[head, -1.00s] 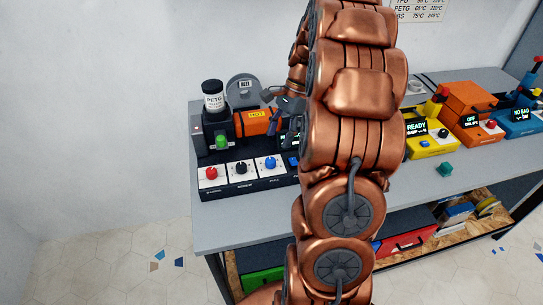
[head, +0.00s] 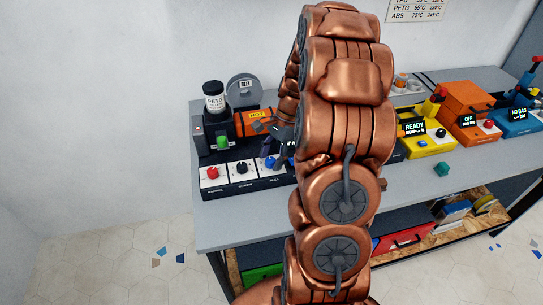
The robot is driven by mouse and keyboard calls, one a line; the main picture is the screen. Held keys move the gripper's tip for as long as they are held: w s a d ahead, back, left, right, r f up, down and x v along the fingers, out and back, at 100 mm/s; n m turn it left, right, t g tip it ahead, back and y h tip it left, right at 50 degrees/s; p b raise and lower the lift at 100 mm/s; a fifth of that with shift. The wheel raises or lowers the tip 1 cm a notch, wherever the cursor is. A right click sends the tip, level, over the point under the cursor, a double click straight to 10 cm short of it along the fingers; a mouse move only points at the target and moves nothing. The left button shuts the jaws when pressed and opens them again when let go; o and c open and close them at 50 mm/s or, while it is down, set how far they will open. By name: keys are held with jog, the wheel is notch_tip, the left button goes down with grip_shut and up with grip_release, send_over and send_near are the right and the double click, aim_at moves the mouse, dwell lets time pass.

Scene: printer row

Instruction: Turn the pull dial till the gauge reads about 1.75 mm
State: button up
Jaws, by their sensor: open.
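The extruder machine with a hopper and an orange barrel marked HOT (head: 254,118) stands at the bench's left end. Its front panel carries a red dial (head: 213,173), a black dial (head: 241,168) and a blue dial (head: 269,163); the label under the blue one looks like PULL. My gripper (head: 268,139) is open, just above and behind the blue dial, and looks apart from it. My copper arm hides the panel's right part. A sliver of a lit display (head: 291,147) shows beside the arm, but its reading is hidden.
A green button (head: 223,143) stands left of the barrel. A grey reel (head: 242,88) is behind it.

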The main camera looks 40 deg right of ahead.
grip_shut()
dwell(0.3)
jog(key=shift+f+n+b, duration=0.1)
jog(key=shift+n+b, duration=0.3)
jog(key=shift+b, duration=0.05)
jog(key=shift+w+n+g+b, duration=0.15)
jog(key=shift+n+g+b, duration=0.15)
jog(key=shift+n+b, duration=0.25)
jog(key=n+g+b, duration=0.1)
jog(key=n+b, duration=0.2)
jog(key=shift+f+n, duration=0.1)
jog(key=shift+n, duration=0.15)
jog(key=n+g+b, duration=0.1)
jog(key=n, duration=0.1)
jog(key=n+h+b, duration=0.1)
jog(key=n+b, duration=0.1)
jog(key=n, duration=0.1)
jog(key=shift+w+a+g+h, duration=0.1)
jog(key=shift+g+h, duration=0.2)
jog(key=shift+g, duration=0.1)
jog(key=shift+r+n, duration=0.2)
jog(key=shift+n, duration=0.1)
